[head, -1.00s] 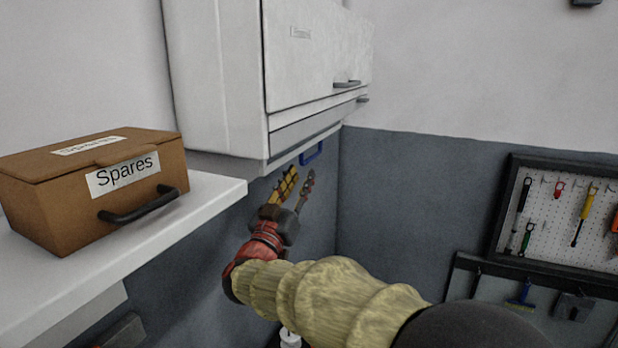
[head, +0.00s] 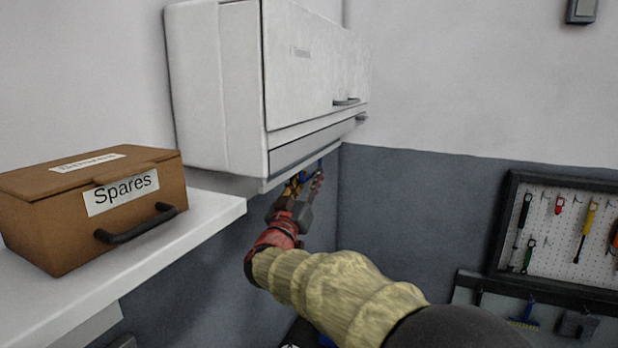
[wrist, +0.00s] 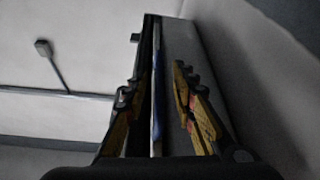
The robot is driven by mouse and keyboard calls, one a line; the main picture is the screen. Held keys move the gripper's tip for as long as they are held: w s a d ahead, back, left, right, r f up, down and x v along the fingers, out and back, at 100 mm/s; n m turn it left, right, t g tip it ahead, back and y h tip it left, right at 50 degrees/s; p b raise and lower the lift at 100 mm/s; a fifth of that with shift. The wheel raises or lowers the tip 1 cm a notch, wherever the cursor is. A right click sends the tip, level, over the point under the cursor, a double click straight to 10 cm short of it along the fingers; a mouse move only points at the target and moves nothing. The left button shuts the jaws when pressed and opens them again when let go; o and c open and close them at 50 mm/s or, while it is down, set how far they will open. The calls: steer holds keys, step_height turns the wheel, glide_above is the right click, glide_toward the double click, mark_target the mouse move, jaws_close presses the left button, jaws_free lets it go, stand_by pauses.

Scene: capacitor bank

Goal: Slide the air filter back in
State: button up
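The air filter shows as a blue handle (head: 320,163) at the lower edge of the white cabinet (head: 220,95) in the head view. My fingers partly cover it. In the wrist view a thin blue strip (wrist: 157,125), which looks like the same handle, lies between my fingers. My gripper (head: 306,183) is just below the cabinet's lower edge. In the wrist view my gripper (wrist: 158,88) has its yellow-padded fingers spread, with gaps on both sides of the strip. How far the filter sticks out is hard to tell.
A brown Spares box (head: 90,205) stands on a white shelf (head: 215,208) at the left. A pegboard with tools (head: 560,225) hangs on the right wall. The cabinet's underside is close above my gripper. The space between my arm and the pegboard looks clear.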

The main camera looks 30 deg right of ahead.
steer(key=shift+c, duration=0.4)
jaws_close()
stand_by(0.4)
